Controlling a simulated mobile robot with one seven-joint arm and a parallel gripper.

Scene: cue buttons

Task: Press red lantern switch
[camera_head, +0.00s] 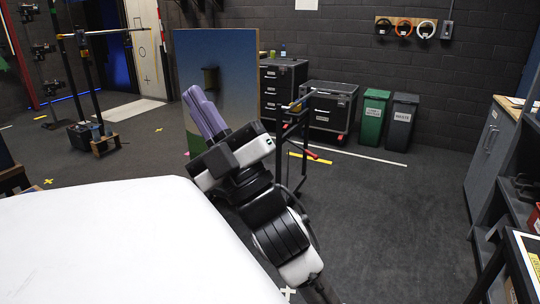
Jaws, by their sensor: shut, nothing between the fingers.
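I cannot make out a red lantern switch. A small dark fixture (211,78) sits on the face of the upright blue-to-green panel (233,50); I cannot tell what it is. My gripper (195,94) has purple fingers that are shut with nothing between them. It points up and left in front of the panel, with its fingertips lower and left of the dark fixture in the picture. The gripper and arm hide the lower part of the panel.
A dark stand (304,128) with small red parts is right of my gripper. Black cases (331,103), a green bin (373,115) and a dark bin (402,120) line the back wall.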

